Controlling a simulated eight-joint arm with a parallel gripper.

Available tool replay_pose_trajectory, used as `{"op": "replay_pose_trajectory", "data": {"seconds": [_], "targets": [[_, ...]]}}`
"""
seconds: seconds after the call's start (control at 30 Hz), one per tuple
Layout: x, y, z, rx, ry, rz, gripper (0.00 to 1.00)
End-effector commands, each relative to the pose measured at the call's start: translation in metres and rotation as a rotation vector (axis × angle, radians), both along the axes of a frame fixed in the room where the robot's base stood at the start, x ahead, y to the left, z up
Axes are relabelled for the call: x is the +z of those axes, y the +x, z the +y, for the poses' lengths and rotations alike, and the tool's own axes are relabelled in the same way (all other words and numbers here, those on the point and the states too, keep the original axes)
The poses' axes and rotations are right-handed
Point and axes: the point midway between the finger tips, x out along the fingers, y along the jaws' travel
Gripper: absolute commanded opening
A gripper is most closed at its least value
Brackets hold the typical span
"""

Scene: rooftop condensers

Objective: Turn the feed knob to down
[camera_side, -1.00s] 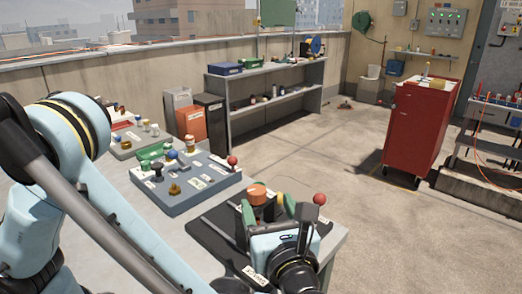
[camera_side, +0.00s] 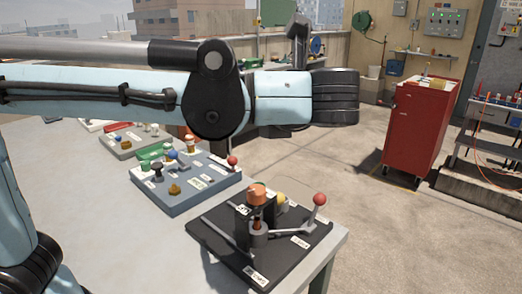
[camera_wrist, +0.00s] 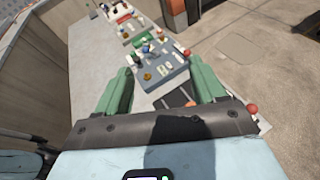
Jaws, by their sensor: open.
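A black panel (camera_side: 215,243) lies on the near corner of the bench. It bears an orange knob (camera_side: 257,196) on a dark block, a yellow knob (camera_side: 280,199) and a lever with a red ball (camera_side: 319,199). Its labels are too small to read, so I cannot tell which control is the feed knob or its setting. My gripper (camera_wrist: 160,70) shows in the wrist view, its two green fingers apart with nothing between them. The black panel (camera_wrist: 176,99) is partly hidden behind it. In the side view my arm is raised above the panels, and the fingers cannot be made out.
A blue-grey panel (camera_side: 205,197) with a red-ball lever, a black knob and a brass knob sits farther along the bench (camera_side: 90,215). More small panels lie beyond. A red cabinet (camera_side: 415,130) stands apart on the open floor (camera_side: 365,215).

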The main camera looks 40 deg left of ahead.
Motion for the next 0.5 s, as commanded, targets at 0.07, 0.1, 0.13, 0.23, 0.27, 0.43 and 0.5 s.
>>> {"op": "replay_pose_trajectory", "data": {"seconds": [0.07, 0.1, 0.13, 0.23, 0.27, 0.43, 0.5], "targets": [[-0.021, 0.001, 0.017, 0.072, -0.09, 0.083, 0.69], [-0.032, 0.0, 0.025, 0.108, -0.142, 0.128, 0.69], [-0.041, -0.001, 0.03, 0.136, -0.187, 0.163, 0.69], [-0.07, -0.007, 0.045, 0.237, -0.352, 0.278, 0.69], [-0.077, -0.01, 0.048, 0.266, -0.405, 0.31, 0.69], [-0.111, -0.023, 0.055, 0.421, -0.729, 0.467, 0.69], [-0.119, -0.026, 0.054, 0.476, -0.872, 0.519, 0.69]]}}
